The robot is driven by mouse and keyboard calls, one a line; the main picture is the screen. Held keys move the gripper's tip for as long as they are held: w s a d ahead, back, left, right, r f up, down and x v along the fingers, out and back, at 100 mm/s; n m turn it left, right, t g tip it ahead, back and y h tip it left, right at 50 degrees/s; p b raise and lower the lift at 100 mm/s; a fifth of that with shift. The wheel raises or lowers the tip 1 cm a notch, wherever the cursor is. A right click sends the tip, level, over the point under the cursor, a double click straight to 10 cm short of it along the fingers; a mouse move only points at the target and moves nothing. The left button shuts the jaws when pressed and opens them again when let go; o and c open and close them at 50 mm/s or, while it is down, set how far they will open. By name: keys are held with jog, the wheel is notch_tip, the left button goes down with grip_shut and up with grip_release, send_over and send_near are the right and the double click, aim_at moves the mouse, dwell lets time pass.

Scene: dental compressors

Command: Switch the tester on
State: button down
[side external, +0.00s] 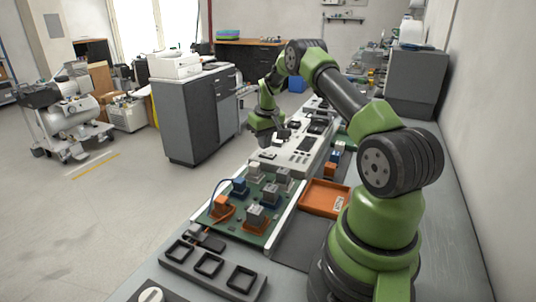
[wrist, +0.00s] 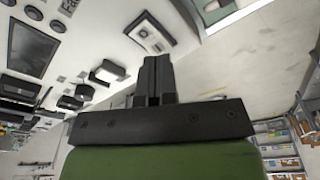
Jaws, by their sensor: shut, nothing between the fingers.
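The tester (side external: 291,158) is a long pale panel with dark parts on top, on the bench beyond the green board in the side external view. In the wrist view the tester (wrist: 55,88) fills the left side, tilted, with a dark screen (wrist: 30,50), several dark blocks and small round parts. A dark rocker-like block (wrist: 107,72) lies just left of my fingers. A framed pale part (wrist: 150,33) sits beyond the fingertips. My gripper (wrist: 153,60) is shut and empty, above the tester's edge. In the side external view my gripper (side external: 279,138) hangs low over the tester; contact cannot be told.
A green board (side external: 233,232) with several coloured blocks and cables lies nearer on the bench. An orange tray (side external: 325,198) is right of it. A dark rack with square openings (side external: 208,266) is in front. A grey cabinet (side external: 190,118) stands left, across open floor.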

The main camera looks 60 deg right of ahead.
aim_at(264, 153)
jog(key=shift+r, duration=2.65)
jog(key=shift+r, duration=0.1)
jog(key=s+a+r+n+t, duration=0.1)
jog(key=s+a+r+t, duration=0.15)
jog(key=a+r, duration=1.65)
jog(key=s+a+n+t+y, duration=0.1)
jog(key=s+a+t+y, duration=0.1)
jog(key=s+a, duration=1.2)
jog(key=shift+s+a+f+t+y, duration=0.2)
jog(key=shift+s+t+y, duration=0.3)
jog(key=shift+s, duration=0.35)
